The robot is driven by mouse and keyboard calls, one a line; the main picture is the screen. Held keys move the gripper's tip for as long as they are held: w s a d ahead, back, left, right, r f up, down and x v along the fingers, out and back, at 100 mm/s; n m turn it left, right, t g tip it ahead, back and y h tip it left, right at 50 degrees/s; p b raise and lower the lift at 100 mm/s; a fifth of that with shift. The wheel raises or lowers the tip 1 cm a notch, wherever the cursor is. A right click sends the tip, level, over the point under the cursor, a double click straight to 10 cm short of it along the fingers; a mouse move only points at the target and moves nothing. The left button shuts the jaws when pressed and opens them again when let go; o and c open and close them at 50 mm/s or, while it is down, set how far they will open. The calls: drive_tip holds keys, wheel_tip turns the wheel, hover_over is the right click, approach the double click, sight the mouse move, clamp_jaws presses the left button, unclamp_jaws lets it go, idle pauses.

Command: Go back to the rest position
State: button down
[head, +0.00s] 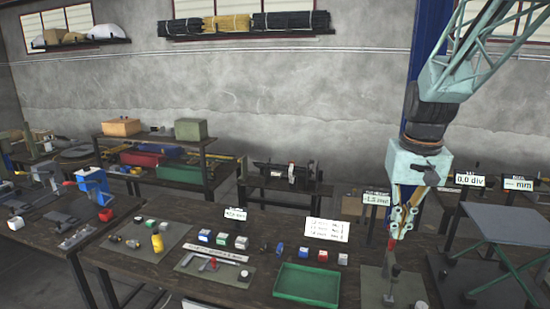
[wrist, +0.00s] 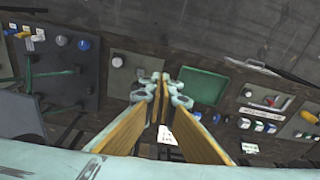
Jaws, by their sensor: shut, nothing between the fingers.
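My gripper (head: 400,222) hangs at the right of the head view, fingers pointing down, above the dark workbench. Its fingers are shut with nothing between them. A small red part shows just below the fingertips in the head view; I cannot tell whether they touch it. Under it a grey plate (head: 373,289) bears a small upright fixture. In the wrist view my gripper (wrist: 161,82) shows its tips together, with the wooden-coloured finger sides spreading toward the camera.
A green tray (head: 307,284) lies left of my gripper and also shows in the wrist view (wrist: 203,85). Several small coloured blocks and a white card (head: 327,229) stand behind it. Display signs (head: 469,180) and a grey table (head: 505,224) are at the right. The air above the bench is mostly clear.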

drive_tip(key=s+a+t+b, duration=0.1)
drive_tip(key=s+a+b, duration=0.2)
drive_tip(key=s, duration=0.8)
drive_tip(key=s+a+n+b, duration=0.1)
drive_tip(key=s+a+b, duration=0.2)
drive_tip(key=s, duration=0.9)
drive_tip(key=s+a+n+t+b, duration=0.1)
drive_tip(key=s+a+b, duration=0.2)
drive_tip(key=s, duration=0.9)
drive_tip(key=shift+s+a+r+t, duration=0.2)
drive_tip(key=shift+a+r+t, duration=0.15)
drive_tip(key=shift+a, duration=0.75)
